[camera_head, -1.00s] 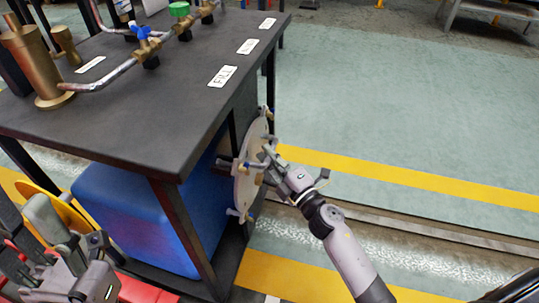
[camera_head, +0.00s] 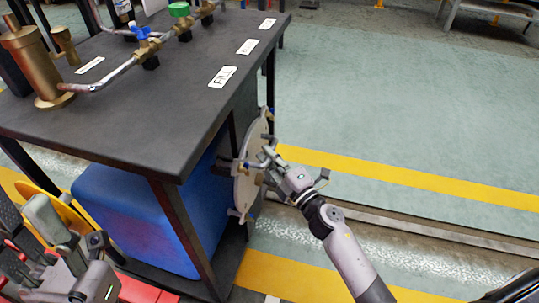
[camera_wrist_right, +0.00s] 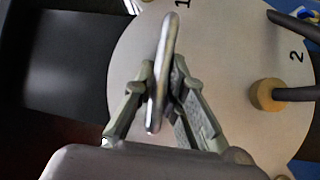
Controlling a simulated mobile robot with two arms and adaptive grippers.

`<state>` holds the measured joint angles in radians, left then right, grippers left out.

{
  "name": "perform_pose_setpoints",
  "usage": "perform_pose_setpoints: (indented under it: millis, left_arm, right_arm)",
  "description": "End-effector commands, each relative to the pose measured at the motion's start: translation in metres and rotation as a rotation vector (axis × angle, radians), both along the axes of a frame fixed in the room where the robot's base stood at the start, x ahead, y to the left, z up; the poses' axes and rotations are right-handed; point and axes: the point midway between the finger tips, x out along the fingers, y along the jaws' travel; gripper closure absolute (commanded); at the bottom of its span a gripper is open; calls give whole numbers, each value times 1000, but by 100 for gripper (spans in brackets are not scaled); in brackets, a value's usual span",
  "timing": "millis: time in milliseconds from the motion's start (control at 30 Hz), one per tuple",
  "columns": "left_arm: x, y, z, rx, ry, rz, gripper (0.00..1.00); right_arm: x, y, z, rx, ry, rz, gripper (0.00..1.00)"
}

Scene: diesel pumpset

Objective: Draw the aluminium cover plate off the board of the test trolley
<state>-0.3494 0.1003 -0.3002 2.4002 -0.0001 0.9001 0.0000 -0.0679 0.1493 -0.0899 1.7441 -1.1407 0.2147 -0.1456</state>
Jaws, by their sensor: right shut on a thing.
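The aluminium cover plate (camera_head: 246,182) is a round pale disc at the right end of the trolley (camera_head: 150,110), upright and seen nearly edge-on. In the right wrist view the plate (camera_wrist_right: 225,75) fills much of the picture, with the marks 1 and 2 on it. My right gripper (camera_head: 268,160) is at the plate's outer face. In the right wrist view its fingers (camera_wrist_right: 158,95) are shut on the plate's curved metal handle (camera_wrist_right: 160,72). The board behind the plate is mostly hidden. My left gripper (camera_head: 75,250) is at the lower left, away from the plate; its fingertips are unclear.
A blue tank (camera_head: 135,215) stands under the trolley top. Brass valves and pipes (camera_head: 145,48) sit on top. In the wrist view a stud with a brass-coloured collar (camera_wrist_right: 266,95) stands on the plate. The green floor (camera_head: 400,120) to the right is open.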

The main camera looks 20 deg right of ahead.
Motion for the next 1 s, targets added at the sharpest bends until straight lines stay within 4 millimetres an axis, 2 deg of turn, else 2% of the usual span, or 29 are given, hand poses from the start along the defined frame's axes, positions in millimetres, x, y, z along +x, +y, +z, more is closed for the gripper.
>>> perform_pose_setpoints:
  millis: [33, 1000]
  left_arm:
    - [0, 0, 1, 0, 0, 0, 60]
    - [0, 0, 3, 0, 1, 0, 60]
  right_arm:
    - [1, 0, 6, -2, -10, 0, 100]
    - [-4, -8, 7, -3, -11, 0, 100]
